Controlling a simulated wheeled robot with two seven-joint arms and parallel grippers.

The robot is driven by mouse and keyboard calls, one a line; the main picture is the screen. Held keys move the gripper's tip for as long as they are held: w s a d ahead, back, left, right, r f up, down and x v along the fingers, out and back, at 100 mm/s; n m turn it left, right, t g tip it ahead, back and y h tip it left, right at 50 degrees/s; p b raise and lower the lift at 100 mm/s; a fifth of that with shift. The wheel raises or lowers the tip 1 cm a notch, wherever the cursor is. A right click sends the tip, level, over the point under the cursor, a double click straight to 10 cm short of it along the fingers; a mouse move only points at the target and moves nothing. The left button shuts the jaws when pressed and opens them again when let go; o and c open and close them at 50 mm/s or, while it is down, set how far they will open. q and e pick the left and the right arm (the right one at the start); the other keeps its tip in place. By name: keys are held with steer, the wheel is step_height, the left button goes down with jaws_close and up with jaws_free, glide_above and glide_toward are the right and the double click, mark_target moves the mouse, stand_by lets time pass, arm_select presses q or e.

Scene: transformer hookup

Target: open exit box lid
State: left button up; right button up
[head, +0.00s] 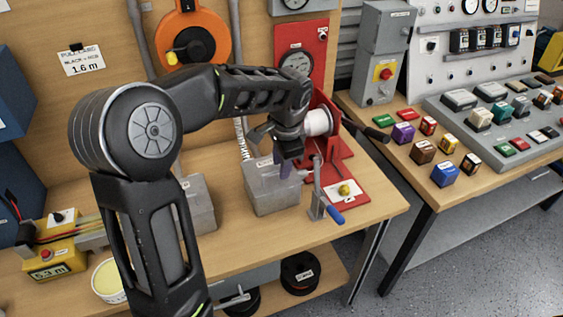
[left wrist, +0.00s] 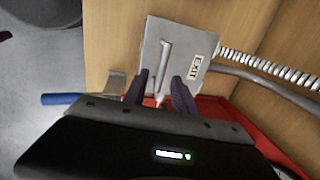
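The exit box (head: 272,190) is a grey metal box on the wooden bench in the head view. Its grey lid (left wrist: 163,58), with an EXIT label (left wrist: 196,68) and a raised bar handle (left wrist: 165,62), shows in the left wrist view, and the lid looks closed. My left gripper (head: 284,166) is above the box, fingers pointing down. My right gripper is not in view.
A red bench device (head: 335,150) with a blue-handled lever (head: 335,214) stands right beside the box. A second grey box (head: 198,207) is to its left. Conduits (head: 240,135) rise behind. A second table with coloured blocks (head: 445,175) is at the right.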

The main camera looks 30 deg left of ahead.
arm_select(q)
jaws_close()
stand_by(0.3)
stand_by(1.2)
